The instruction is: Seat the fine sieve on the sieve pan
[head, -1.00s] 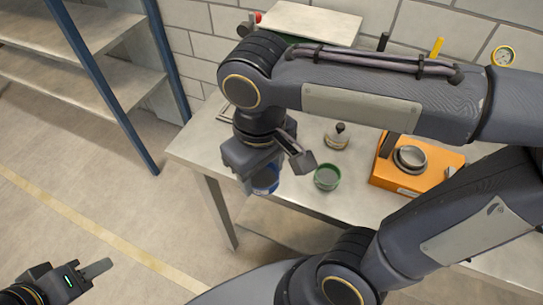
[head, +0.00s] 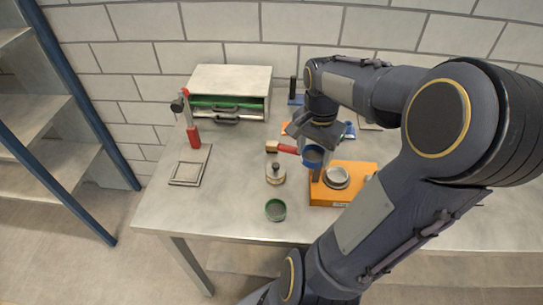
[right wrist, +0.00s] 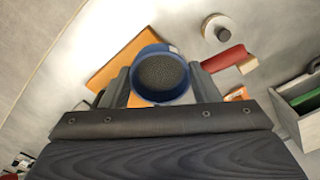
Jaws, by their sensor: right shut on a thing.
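My right gripper (head: 318,138) is shut on a blue round sieve (head: 313,158). In the right wrist view, the fingers of my right gripper (right wrist: 160,76) press the blue sieve (right wrist: 160,80) from both sides, and its dark mesh shows. The sieve is in the air, just left of the grey metal sieve pan (head: 336,178), and apart from it in the picture. The pan sits on an orange base (head: 325,194). In the right wrist view the orange base (right wrist: 122,58) is partly behind the sieve, and the pan is hidden. My left gripper is out of view.
A green round sieve or cup (head: 275,210) stands near the table's front edge. A knobbed metal weight (head: 275,174) and a red-handled brush (head: 284,149) are left of the base. A red stand (head: 193,136) and a drawer cabinet (head: 231,92) are farther left. Bare tabletop lies front left.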

